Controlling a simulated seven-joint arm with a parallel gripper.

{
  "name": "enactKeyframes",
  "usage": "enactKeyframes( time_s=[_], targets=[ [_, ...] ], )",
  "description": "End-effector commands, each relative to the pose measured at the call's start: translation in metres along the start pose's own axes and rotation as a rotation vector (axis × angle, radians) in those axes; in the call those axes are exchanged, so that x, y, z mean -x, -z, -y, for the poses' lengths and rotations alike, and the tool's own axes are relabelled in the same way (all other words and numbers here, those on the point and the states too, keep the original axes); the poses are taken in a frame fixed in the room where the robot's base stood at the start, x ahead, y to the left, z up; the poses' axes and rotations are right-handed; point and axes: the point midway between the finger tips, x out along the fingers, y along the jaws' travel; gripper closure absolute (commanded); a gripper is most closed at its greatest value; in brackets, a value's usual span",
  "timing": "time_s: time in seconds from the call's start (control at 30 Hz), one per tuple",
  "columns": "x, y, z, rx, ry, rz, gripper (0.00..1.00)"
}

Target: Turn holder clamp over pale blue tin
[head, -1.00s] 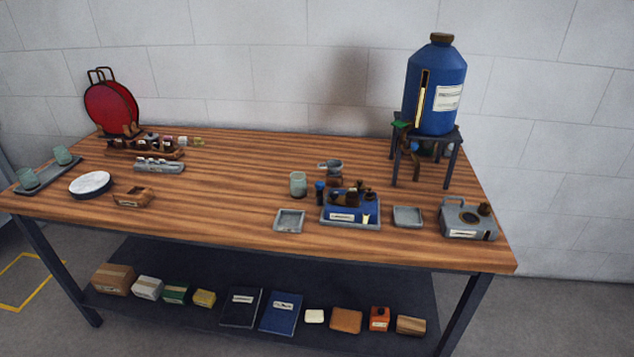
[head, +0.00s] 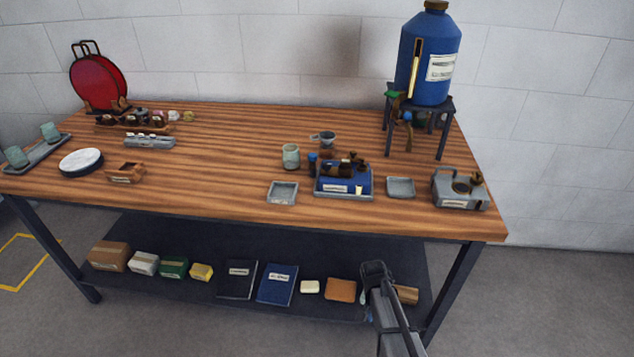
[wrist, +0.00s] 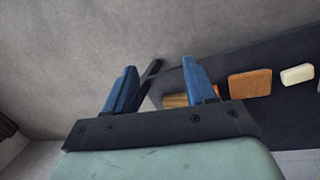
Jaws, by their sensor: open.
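I cannot make out a pale blue tin or a holder clamp for certain at this size. On the table, a long wooden rack (head: 112,124) of small jars stands at the back left, with a low grey holder (head: 150,142) in front of it. A blue device (head: 342,184) with a label and brown parts on top sits right of the middle. A grey box (head: 450,200) with a round dark top stands near the right front corner. My gripper (head: 373,268) is below the table edge, before the lower shelf. In the wrist view its blue fingers (wrist: 158,72) are apart and empty.
The wooden tabletop (head: 220,170) has clear room left of the middle. A big blue tank (head: 425,70) on a stand is at the back right. Two shallow grey trays (head: 401,187) flank the blue device. The lower shelf (head: 215,230) holds boxes and books.

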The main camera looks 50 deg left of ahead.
Motion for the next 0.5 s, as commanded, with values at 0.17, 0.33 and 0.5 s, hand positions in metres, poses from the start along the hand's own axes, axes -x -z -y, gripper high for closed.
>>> enactKeyframes(
  time_s=[0.17, 0.33, 0.5],
  targets=[
    [0.059, 0.011, 0.079, 0.043, 0.002, -0.084, 0.45],
    [0.116, 0.004, 0.151, 0.078, 0.013, -0.157, 0.45],
    [0.175, -0.014, 0.221, 0.111, 0.032, -0.228, 0.45]
  ],
)
